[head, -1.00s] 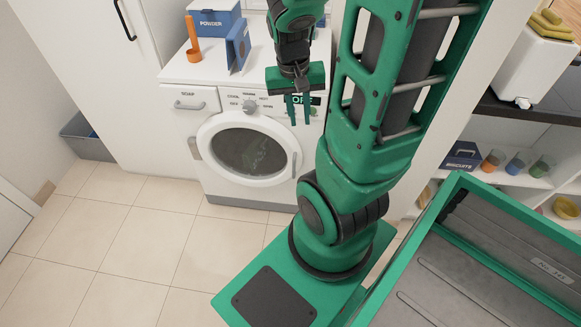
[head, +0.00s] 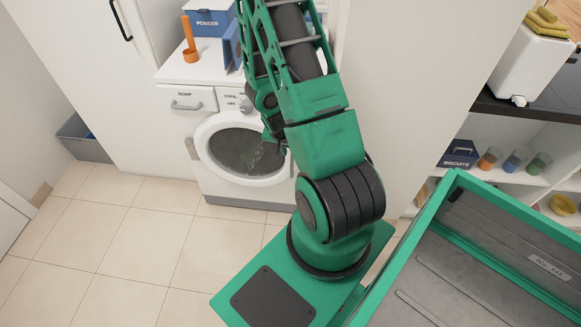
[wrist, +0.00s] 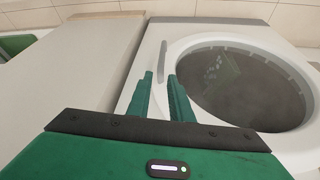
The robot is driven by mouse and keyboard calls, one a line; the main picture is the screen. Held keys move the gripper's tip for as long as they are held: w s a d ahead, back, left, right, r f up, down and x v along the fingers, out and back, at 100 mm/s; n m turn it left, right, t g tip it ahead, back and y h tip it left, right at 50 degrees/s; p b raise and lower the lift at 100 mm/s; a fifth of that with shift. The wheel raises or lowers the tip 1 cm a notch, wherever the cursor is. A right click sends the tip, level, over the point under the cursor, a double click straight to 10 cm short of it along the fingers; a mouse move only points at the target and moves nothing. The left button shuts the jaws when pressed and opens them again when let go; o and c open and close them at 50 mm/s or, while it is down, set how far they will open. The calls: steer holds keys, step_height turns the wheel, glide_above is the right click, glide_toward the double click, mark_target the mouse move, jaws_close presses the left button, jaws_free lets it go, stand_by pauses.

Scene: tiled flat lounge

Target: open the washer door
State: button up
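The white washer (head: 205,180) stands against the back wall, and its round door (head: 206,160) with a dark window looks shut. In the head view my arm covers the door's right edge and handle, and my gripper (head: 277,145) is partly hidden there. In the wrist view the door (wrist: 290,125) fills the right side, with the grey upright handle (wrist: 163,47) at its left edge. My gripper (wrist: 160,76) is open, its two green fingers apart. Their tips point at the handle's near end, roughly one on each side. I cannot tell whether they touch it.
A grey bin (head: 85,140) is far left, shelves are at right. The tiled floor (head: 130,230) in front is clear.

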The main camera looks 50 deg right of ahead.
mark_target(291, 164)
steer(key=x, duration=0.4)
steer(key=a+x, duration=0.1)
steer(key=x, duration=0.8)
steer(key=shift+s+a+f, duration=0.1)
steer(key=shift+s+f, duration=0.05)
steer(key=shift+f, duration=0.2)
jaws_close()
